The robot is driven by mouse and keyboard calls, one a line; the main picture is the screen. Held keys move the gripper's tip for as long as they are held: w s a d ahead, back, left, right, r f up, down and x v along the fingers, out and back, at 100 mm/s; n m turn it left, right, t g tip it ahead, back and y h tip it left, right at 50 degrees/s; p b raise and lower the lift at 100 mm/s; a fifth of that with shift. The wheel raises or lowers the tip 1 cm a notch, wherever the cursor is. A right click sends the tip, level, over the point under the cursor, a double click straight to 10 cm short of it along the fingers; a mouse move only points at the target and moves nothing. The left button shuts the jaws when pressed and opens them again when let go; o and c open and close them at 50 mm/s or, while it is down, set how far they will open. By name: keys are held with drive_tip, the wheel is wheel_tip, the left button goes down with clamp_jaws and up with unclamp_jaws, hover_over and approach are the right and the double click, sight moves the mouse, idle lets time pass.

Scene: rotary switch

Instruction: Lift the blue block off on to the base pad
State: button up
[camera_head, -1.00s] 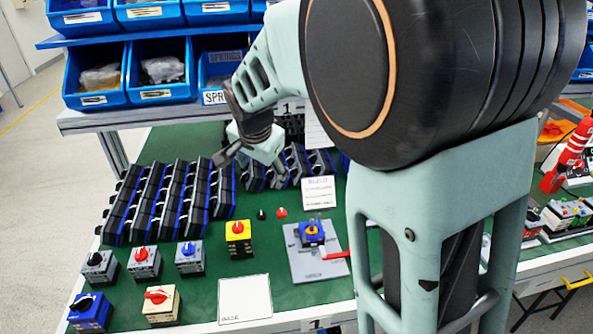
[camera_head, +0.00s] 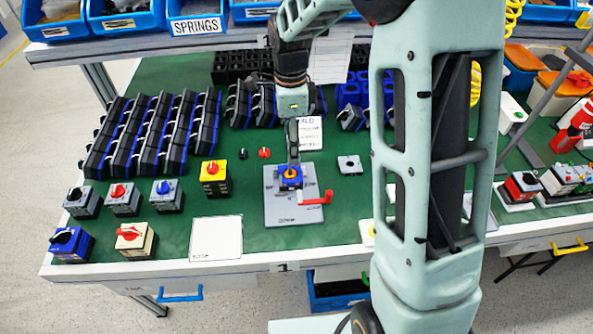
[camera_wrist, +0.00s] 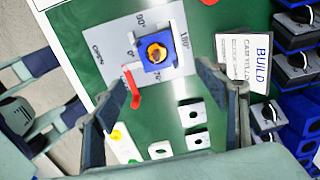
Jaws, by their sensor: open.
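The blue block (camera_head: 290,183), with an orange-yellow ring on top, sits on a grey plate (camera_head: 280,214) marked with angles. In the wrist view the block (camera_wrist: 168,60) lies ahead of the fingertips, roughly centred between them. A red handle (camera_head: 316,199) sticks out beside the block; it also shows in the wrist view (camera_wrist: 132,88). My gripper (camera_head: 293,164) is above the block, pointing down. In the wrist view my gripper (camera_wrist: 162,78) is open and empty, its fingers wide apart. A white pad (camera_head: 216,240), seemingly the base pad, lies bare to the left of the plate.
A yellow switch box (camera_head: 214,180) with a red knob stands left of the plate. Several other switch boxes stand further left. Small black and red knobs (camera_head: 264,153) lie behind. Racks of dark parts fill the back.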

sight(290, 169)
drive_tip(key=f, duration=1)
drive_tip(key=shift+s+a+f, duration=0.1)
drive_tip(key=shift+s+a, duration=0.1)
drive_tip(key=shift+a, duration=0.1)
drive_tip(key=shift+c, duration=0.5)
drive_tip(key=c, duration=1.1)
wheel_tip(290, 169, up, 10)
drive_tip(key=shift+r, duration=0.1)
drive_tip(key=shift+r, duration=0.15)
